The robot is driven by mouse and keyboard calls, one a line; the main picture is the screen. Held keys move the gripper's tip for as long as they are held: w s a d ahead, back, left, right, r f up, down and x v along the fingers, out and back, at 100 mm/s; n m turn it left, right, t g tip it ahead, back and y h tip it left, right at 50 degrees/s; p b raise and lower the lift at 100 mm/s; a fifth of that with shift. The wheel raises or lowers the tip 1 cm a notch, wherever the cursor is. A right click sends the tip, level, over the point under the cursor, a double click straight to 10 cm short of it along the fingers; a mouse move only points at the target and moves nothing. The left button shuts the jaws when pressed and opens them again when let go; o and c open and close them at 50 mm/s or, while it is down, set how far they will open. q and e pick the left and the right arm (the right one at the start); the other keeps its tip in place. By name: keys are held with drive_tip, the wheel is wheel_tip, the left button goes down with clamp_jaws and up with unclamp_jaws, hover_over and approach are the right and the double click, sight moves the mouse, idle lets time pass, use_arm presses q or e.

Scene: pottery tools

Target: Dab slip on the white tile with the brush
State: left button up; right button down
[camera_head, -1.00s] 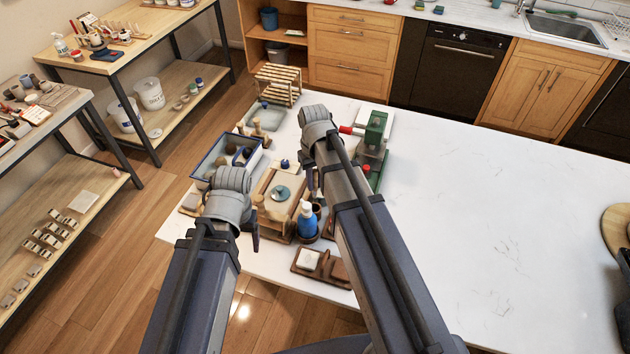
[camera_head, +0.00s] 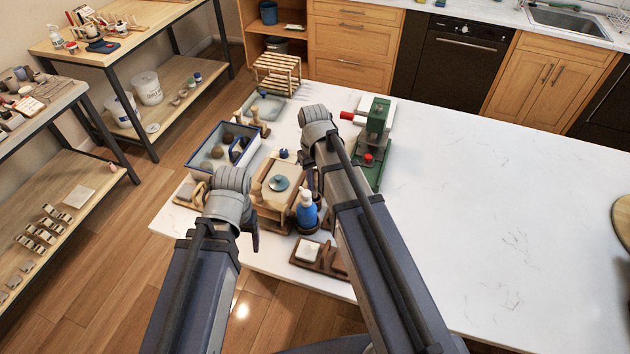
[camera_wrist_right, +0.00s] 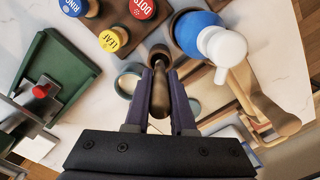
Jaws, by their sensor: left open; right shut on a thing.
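The white tile (camera_head: 307,250) lies flat on a small wooden tray (camera_head: 325,262) near the table's front edge. My right gripper (camera_head: 311,182) is over the table behind the blue bottle, partly hidden by its own arm. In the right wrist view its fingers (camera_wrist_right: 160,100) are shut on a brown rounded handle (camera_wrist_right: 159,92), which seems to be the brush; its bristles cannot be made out. My left gripper (camera_head: 254,238) is open and empty, left of the wooden stand. The slip cannot be identified for certain.
A blue bottle (camera_head: 306,212) with a white top stands beside a wooden stand (camera_head: 268,206). A green press (camera_head: 377,125) is behind my right arm. Stamps (camera_wrist_right: 142,8) sit in a wooden block. A blue-rimmed tray (camera_head: 215,165) lies left. The table's right side (camera_head: 500,210) is clear.

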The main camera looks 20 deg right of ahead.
sight(315, 190)
use_arm(q)
drive_tip(key=shift+f+b, duration=1.35)
drive_tip(key=shift+f, duration=0.3)
use_arm(e)
drive_tip(key=shift+f, duration=1.65)
drive_tip(key=c, duration=0.7)
unclamp_jaws()
use_arm(q)
drive_tip(key=shift+r, duration=0.1)
use_arm(e)
drive_tip(key=shift+r, duration=0.1)
